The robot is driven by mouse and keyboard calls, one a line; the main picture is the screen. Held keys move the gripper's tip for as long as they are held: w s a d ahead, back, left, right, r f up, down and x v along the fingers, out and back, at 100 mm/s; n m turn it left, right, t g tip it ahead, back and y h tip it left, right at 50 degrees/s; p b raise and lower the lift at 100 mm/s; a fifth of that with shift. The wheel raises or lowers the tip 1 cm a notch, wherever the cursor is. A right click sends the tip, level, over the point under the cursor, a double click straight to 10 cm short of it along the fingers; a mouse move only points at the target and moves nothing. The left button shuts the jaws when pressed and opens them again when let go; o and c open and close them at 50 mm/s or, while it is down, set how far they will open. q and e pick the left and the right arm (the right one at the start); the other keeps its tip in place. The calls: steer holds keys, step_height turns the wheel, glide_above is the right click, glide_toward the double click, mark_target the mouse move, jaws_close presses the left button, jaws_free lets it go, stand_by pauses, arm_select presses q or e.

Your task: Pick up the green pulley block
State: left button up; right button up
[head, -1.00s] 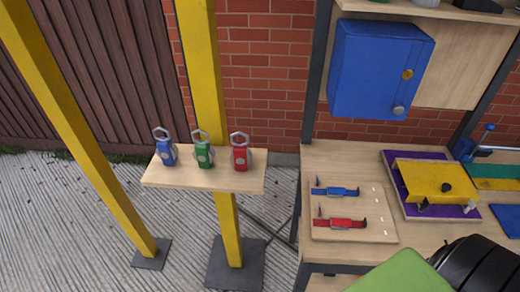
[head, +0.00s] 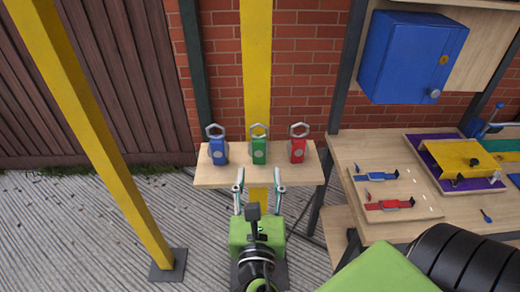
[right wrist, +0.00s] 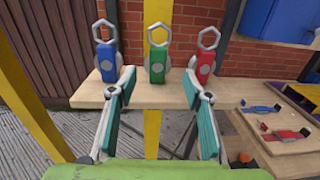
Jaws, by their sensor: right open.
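The green pulley block (head: 259,149) stands upright on a small wooden shelf (head: 210,175), between a blue pulley block (head: 218,150) and a red pulley block (head: 297,150). Each has a grey hexagonal ring on top. In the right wrist view the green pulley block (right wrist: 157,66) is centred ahead, between the fingers. My right gripper (head: 260,178) is open and empty, in front of the shelf's near edge and short of the block. Its fingertips also show in the right wrist view (right wrist: 158,85). My left gripper is not in view.
A yellow post (head: 256,60) rises behind the shelf, and another yellow post (head: 90,130) slants at the left. A workbench (head: 365,150) with tool boards stands at the right, below a blue cabinet (head: 410,60). Paved ground (head: 60,230) is clear at left.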

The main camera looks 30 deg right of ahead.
mark_target(259, 145)
steer(key=p+x, duration=0.1)
steer(key=x, duration=0.6)
steer(key=shift+w+r+p, duration=0.2)
steer(key=shift+w+p, duration=0.05)
steer(key=shift+p, duration=0.15)
steer(key=p+x, duration=0.1)
steer(key=x, duration=0.4)
steer(key=shift+w+d, duration=0.1)
steer(key=shift+w, duration=0.15)
steer(key=shift+w+d+f, duration=0.15)
steer(key=shift+w+d, duration=0.1)
steer(key=shift+w, duration=0.1)
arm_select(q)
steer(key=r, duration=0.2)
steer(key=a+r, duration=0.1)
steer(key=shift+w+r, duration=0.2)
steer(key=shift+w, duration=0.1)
arm_select(e)
steer(key=shift+s, duration=0.1)
steer(key=shift+c, duration=0.3)
jaws_close()
